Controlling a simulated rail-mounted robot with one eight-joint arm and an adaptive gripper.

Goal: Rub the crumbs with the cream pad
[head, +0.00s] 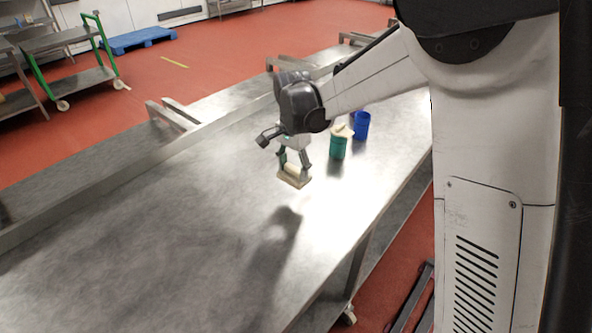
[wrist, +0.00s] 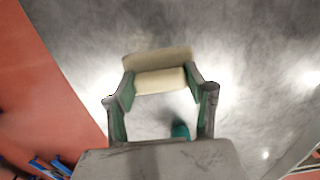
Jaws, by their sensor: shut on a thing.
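The cream pad (head: 291,179) is a small block with a wider flat base, held low over the steel table. It also shows in the wrist view (wrist: 157,58), between my fingertips. My gripper (head: 294,168) is shut on the pad's upper part, with one finger at each end; the same grip shows in the wrist view (wrist: 160,88). I cannot tell whether the pad's base touches the table. I cannot make out any crumbs in either view.
A green cup (head: 338,149) with something cream-coloured at its top stands right of the pad, with a blue cup (head: 362,124) behind it. The steel table (head: 130,235) is clear to the left and front. A raised rail (head: 110,175) runs along its far side.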

